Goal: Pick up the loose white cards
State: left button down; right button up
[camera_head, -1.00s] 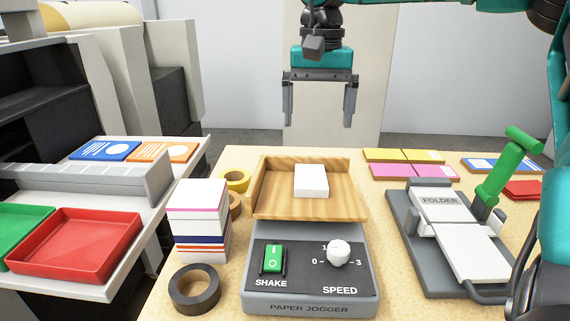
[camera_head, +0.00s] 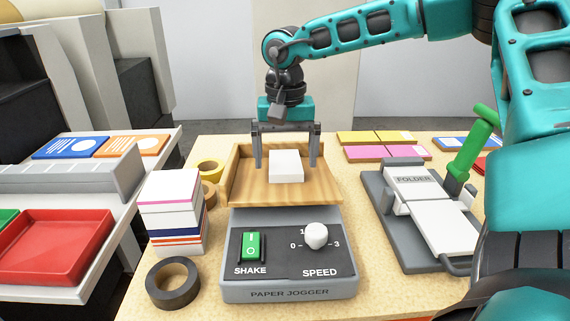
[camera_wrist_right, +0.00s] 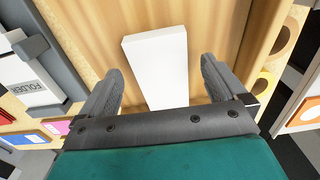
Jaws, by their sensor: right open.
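The loose white cards (camera_head: 286,166) form a small white stack on the wooden tray (camera_head: 240,190) of the paper jogger (camera_head: 290,292). My right gripper (camera_head: 286,164) is open, its two fingers coming down on either side of the stack. In the right wrist view, the white stack (camera_wrist_right: 157,66) lies between and ahead of the open fingers (camera_wrist_right: 160,85), with a gap on each side. I see no contact. My left gripper is not in view.
A tall stack of cards (camera_head: 170,215) and tape rolls (camera_head: 173,284) stand left of the jogger. A folder device (camera_head: 430,225) with a green handle stands to the right. Coloured card stacks (camera_head: 385,152) lie behind it. A red tray (camera_head: 55,245) is far left.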

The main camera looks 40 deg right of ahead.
jog(key=shift+f, duration=0.65)
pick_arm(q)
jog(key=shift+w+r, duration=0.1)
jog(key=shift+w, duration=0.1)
pick_arm(e)
jog(key=c, duration=1.3)
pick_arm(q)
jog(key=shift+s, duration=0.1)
pick_arm(e)
jog(key=shift+r, duration=0.2)
